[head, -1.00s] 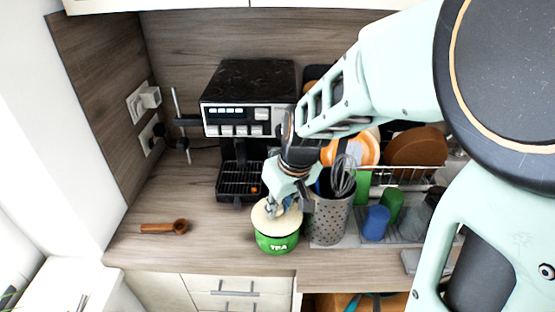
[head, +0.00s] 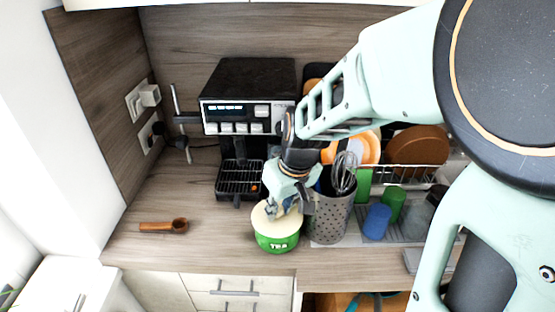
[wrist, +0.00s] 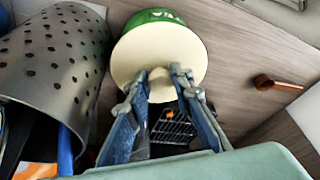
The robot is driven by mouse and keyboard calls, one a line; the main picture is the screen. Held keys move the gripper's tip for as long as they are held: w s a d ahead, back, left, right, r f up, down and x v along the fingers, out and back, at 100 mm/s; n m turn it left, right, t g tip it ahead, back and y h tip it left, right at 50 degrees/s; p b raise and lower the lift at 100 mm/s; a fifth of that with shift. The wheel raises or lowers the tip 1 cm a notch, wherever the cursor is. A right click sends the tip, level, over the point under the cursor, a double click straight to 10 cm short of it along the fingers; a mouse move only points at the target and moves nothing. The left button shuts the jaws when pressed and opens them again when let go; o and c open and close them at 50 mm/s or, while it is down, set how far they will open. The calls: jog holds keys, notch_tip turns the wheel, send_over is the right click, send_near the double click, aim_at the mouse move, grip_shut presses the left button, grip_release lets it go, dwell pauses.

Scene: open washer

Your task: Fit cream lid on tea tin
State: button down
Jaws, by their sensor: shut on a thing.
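The green tea tin (head: 278,242) stands upright on the wooden counter, left of the perforated utensil holder. The cream lid (head: 263,218) lies over the tin's top, and the two look close together. I cannot tell whether the lid is fully seated. In the wrist view, the cream lid (wrist: 190,52) covers most of the green tin (wrist: 155,15). My gripper (head: 278,211) is above the lid, with its fingers closed around the lid's knob. The wrist view shows the knob (wrist: 160,78) between the two fingertips of my gripper (wrist: 160,82).
The perforated metal holder (head: 331,215) with a whisk (head: 344,172) stands close right of the tin. A coffee machine (head: 247,95) stands behind. A wooden scoop (head: 165,227) lies left on the counter. A dish rack (head: 405,180) and blue cup (head: 376,222) are at right.

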jog(key=shift+f, duration=0.35)
jog(key=c, duration=1.6)
grip_release()
jog(key=shift+c, duration=1)
jog(key=shift+r, duration=0.15)
jog(key=shift+p+v, duration=1.85)
jog(key=shift+v, duration=1.15)
